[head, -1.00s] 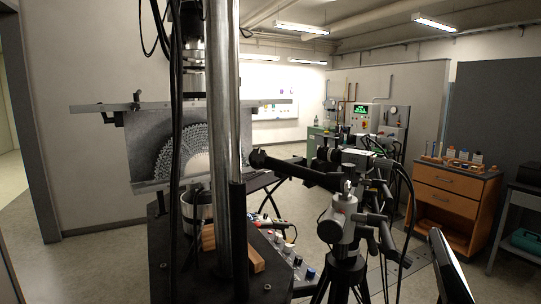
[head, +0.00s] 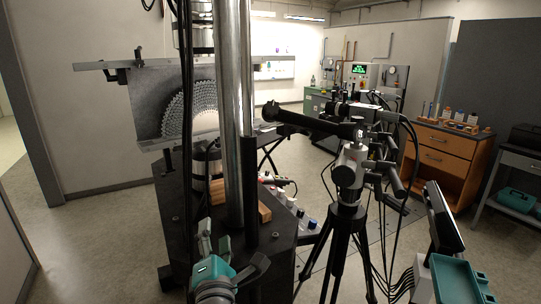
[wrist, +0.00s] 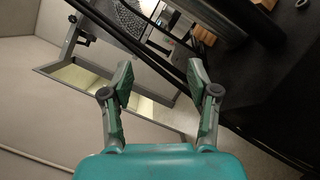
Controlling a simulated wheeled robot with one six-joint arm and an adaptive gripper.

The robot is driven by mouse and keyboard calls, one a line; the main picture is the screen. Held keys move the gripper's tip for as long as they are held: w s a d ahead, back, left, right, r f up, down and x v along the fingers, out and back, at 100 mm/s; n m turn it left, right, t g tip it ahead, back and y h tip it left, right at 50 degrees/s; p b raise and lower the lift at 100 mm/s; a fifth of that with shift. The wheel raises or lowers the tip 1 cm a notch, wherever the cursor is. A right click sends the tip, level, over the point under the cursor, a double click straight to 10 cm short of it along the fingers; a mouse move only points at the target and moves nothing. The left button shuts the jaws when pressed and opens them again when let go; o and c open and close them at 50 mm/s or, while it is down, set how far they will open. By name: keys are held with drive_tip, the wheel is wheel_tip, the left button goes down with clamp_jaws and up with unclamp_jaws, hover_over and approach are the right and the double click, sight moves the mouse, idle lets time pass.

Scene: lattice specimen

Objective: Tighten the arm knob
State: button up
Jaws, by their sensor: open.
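A grey and black tripod head (head: 350,168) stands right of centre in the head view. A black horizontal arm (head: 305,121) is mounted on top of it and reaches left, ending in a dark round end (head: 270,111). A small knob (head: 358,134) shows at the arm's right end over the head; I cannot tell for sure that it is the arm knob. My teal gripper (head: 230,248) is low at the bottom left of the head view, well apart from the tripod. In the wrist view my gripper (wrist: 160,78) is open with nothing between its fingers.
A test frame with steel columns (head: 235,120) and a speckled specimen panel (head: 190,105) stands left of the tripod. Its black base (head: 265,240) lies beside my gripper. Cables hang right of the tripod. An orange drawer cabinet (head: 440,160) stands right. Open floor shows at left.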

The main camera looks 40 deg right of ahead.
wheel_tip(320, 180, up, 13)
drive_tip(key=d+m+g+h, duration=0.1)
drive_tip(key=d+g+h, duration=0.2)
drive_tip(key=h, duration=0.1)
drive_tip(key=m+g+h, duration=0.1)
drive_tip(key=m+g, duration=0.1)
drive_tip(key=g, duration=0.3)
approach(272, 108)
drive_tip(key=x, duration=0.9)
drive_tip(key=shift+d, duration=0.1)
clamp_jaws()
